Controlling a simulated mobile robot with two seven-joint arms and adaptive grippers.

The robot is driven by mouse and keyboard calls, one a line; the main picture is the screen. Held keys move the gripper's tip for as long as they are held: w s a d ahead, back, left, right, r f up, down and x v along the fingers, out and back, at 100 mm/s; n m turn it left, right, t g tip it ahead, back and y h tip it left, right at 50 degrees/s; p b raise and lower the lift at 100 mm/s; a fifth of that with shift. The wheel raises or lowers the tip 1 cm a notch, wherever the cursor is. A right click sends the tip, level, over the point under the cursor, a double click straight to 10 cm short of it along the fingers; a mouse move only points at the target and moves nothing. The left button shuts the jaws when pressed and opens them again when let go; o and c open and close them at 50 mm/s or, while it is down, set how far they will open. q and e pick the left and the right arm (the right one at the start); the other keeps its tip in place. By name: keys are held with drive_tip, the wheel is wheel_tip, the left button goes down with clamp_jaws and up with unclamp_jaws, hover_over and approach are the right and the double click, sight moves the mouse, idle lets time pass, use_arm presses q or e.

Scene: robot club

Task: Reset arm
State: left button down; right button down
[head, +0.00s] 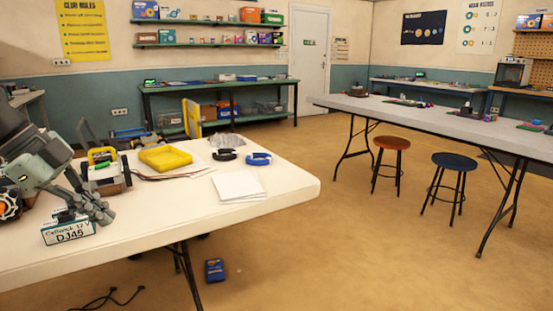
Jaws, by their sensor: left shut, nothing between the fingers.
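My left arm comes in from the left edge over the white table (270,190). My left gripper (101,213) is shut and empty, its fingers pointing down to the right. In the picture its fingertips lie just right of and above a white battery labelled "Cellbrick 12 V DJ45" (69,233) near the table's front. I cannot tell whether they touch it. My right gripper is not in view.
A small wheeled robot (106,170) stands behind my left gripper. A blue box (214,270) lies on the floor. Two stools (390,143) stand by the grey table (420,112).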

use_arm(q)
drive_tip(key=w+a+f+n+t+y, duration=0.1)
drive_tip(key=w+a+f+n+t, duration=0.3)
drive_tip(key=a+f+n+t, duration=0.6)
drive_tip(key=s+a+f+n+y, duration=0.2)
drive_tip(key=s+a+f+y, duration=0.15)
drive_tip(key=f, duration=0.55)
drive_tip(key=s+a+f+n+y, duration=0.2)
drive_tip(key=s+f+n+y, duration=0.15)
drive_tip(key=f, duration=0.55)
drive_tip(key=s+d+f+n+g+y, duration=0.1)
drive_tip(key=s+d+f+g, duration=0.25)
drive_tip(key=s+f, duration=0.2)
drive_tip(key=s+d+f+n+g, duration=0.1)
drive_tip(key=s+d+f+g, duration=0.1)
drive_tip(key=s+d+f, duration=0.4)
drive_tip(key=s+d+f+g+h, duration=0.2)
drive_tip(key=s+d+f+g, duration=0.2)
drive_tip(key=s+d+f, duration=0.3)
drive_tip(key=s+d+m, duration=0.1)
drive_tip(key=d, duration=0.2)
drive_tip(key=shift+d, duration=0.3)
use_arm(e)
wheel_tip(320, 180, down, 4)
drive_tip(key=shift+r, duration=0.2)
use_arm(q)
drive_tip(key=shift+s+f, duration=0.1)
